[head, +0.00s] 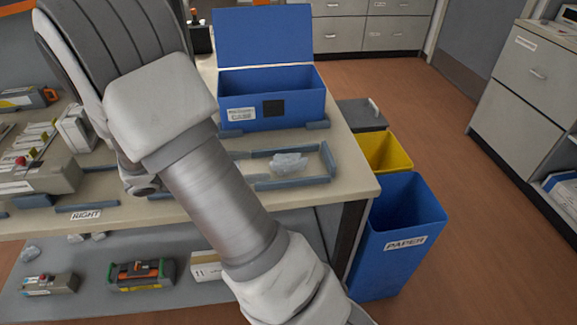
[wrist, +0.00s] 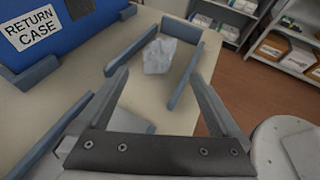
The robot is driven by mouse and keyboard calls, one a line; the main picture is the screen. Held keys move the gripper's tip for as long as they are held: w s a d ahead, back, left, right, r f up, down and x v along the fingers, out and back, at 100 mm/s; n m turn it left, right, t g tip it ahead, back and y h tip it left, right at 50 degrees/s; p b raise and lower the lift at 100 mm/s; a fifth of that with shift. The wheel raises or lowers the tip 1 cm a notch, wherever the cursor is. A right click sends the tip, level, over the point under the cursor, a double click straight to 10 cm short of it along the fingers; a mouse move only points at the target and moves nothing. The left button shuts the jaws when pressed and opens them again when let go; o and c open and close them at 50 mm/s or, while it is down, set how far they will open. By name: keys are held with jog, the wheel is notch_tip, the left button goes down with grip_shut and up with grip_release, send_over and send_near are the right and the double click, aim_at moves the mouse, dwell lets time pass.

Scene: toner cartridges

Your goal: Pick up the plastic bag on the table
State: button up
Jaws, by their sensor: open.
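A crumpled, translucent pale plastic bag (head: 288,162) lies on the table (head: 352,187) inside a low blue-grey frame of bars (head: 290,183). In the wrist view the bag (wrist: 160,55) shows ahead, between the bars. My gripper (wrist: 158,82) is open in the wrist view, its two fingers spread with nothing between them. The bag is beyond the fingertips and apart from them. In the head view my arm crosses the middle of the picture, and the gripper's fingers cannot be made out there.
A blue return case (head: 270,100) with its lid up stands behind the bag. A yellow bin (head: 385,152) and a blue paper bin (head: 400,235) stand off the table's right end. Cartridges and a device (head: 40,178) fill the table's left. The lower shelf (head: 90,305) holds more cartridges.

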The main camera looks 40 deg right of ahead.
aim_at(277, 162)
jog(key=b+x, duration=0.2)
jog(key=x, duration=0.6)
jog(key=shift+d, duration=0.3)
jog(key=c, duration=1.4)
